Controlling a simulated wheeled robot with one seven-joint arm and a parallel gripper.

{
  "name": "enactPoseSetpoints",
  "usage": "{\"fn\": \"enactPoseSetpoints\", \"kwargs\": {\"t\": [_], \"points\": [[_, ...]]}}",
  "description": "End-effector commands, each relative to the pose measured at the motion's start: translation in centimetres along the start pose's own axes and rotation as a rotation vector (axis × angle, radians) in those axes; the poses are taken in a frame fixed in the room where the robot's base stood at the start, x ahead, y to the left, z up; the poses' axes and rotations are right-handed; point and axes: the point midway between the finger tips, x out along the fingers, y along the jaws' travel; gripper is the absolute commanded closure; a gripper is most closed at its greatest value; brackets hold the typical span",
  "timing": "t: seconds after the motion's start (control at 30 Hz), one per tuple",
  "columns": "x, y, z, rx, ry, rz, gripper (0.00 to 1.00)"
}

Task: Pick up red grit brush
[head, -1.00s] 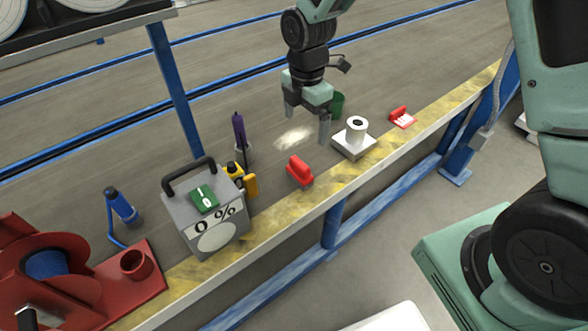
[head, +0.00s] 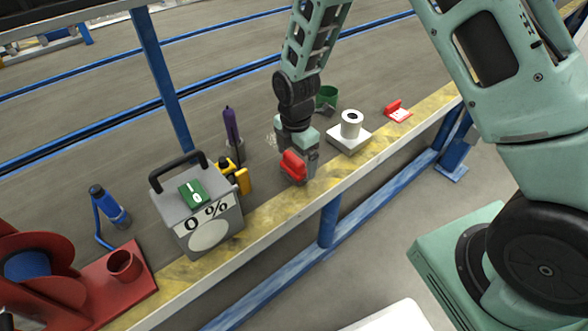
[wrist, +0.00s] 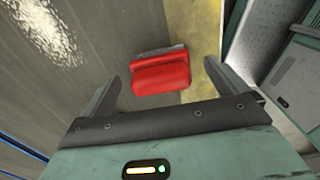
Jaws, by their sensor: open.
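The red grit brush (head: 294,166) lies on the table near its yellow edge strip. In the wrist view the red brush (wrist: 160,75) lies between and just ahead of the two fingers, with a grey strip along its far side. My gripper (head: 298,160) is lowered over the brush, its fingers on either side of it. In the wrist view my gripper (wrist: 160,82) is open, with a gap between each finger and the brush. One finger is partly hidden behind the brush in the head view.
A white block with a cylinder (head: 349,133) stands close to the right. The grey box (head: 196,215), yellow tool (head: 236,176) and purple bottle (head: 231,128) are to the left.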

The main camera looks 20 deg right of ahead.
Motion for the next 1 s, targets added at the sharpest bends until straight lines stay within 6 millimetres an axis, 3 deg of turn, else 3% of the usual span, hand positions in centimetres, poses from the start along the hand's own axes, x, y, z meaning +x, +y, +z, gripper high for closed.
{"fn": "enactPoseSetpoints", "kwargs": {"t": [0.2,0.47,0.63,1.0], "points": [[3.4,0.0,-0.5,0.001,0.0,-0.002,0.02],[3.6,0.1,-0.5,0.0,0.0,-0.001,0.02],[3.6,0.0,-0.5,0.0,0.0,-0.001,0.49],[2.9,0.1,-0.5,0.001,0.001,0.001,0.51]]}}
